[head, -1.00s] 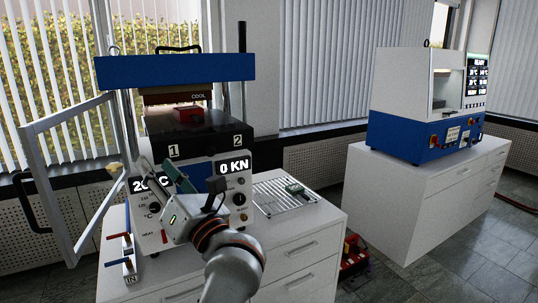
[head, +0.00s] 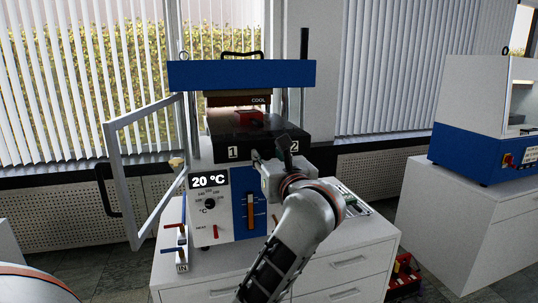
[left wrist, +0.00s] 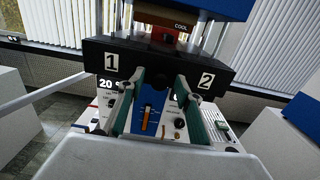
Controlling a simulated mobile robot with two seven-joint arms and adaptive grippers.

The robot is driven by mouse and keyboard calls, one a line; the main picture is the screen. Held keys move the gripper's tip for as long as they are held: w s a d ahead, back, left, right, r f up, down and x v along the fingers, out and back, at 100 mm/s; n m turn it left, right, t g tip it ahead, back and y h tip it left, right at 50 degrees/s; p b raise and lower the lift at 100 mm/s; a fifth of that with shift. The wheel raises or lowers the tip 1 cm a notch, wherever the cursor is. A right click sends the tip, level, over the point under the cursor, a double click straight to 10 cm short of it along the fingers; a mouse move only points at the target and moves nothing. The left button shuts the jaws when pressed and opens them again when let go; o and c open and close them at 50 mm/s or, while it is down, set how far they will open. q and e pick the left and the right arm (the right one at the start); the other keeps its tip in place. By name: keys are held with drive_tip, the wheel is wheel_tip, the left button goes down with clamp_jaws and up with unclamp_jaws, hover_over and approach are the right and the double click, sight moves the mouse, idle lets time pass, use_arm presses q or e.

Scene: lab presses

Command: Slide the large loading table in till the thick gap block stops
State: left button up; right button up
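The large loading table (head: 245,143) is a black slab labelled 1 and 2, sticking out at the front of the blue and white press. It also shows in the left wrist view (left wrist: 205,70). A red block (head: 249,118) sits on top of it, under the brown COOL plate; I cannot tell whether this is the thick gap block. My left gripper (head: 266,163) is at the table's front face, between the labels. Contact is unclear. My right gripper is not visible.
The press's framed door (head: 148,170) stands swung open at the left. Red and blue levers (head: 179,242) stand on the cabinet (head: 225,268). Another blue and white machine (head: 470,145) stands farther right.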

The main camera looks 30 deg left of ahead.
sight(252, 132)
use_arm(q)
drive_tip(key=shift+w+a, duration=0.15)
drive_tip(key=shift+c, duration=0.4)
drive_tip(key=c, duration=0.9)
drive_tip(key=shift+o, duration=0.2)
drive_tip(key=b+x, duration=0.3)
drive_tip(key=x, duration=0.8)
drive_tip(key=shift+w+a, duration=0.2)
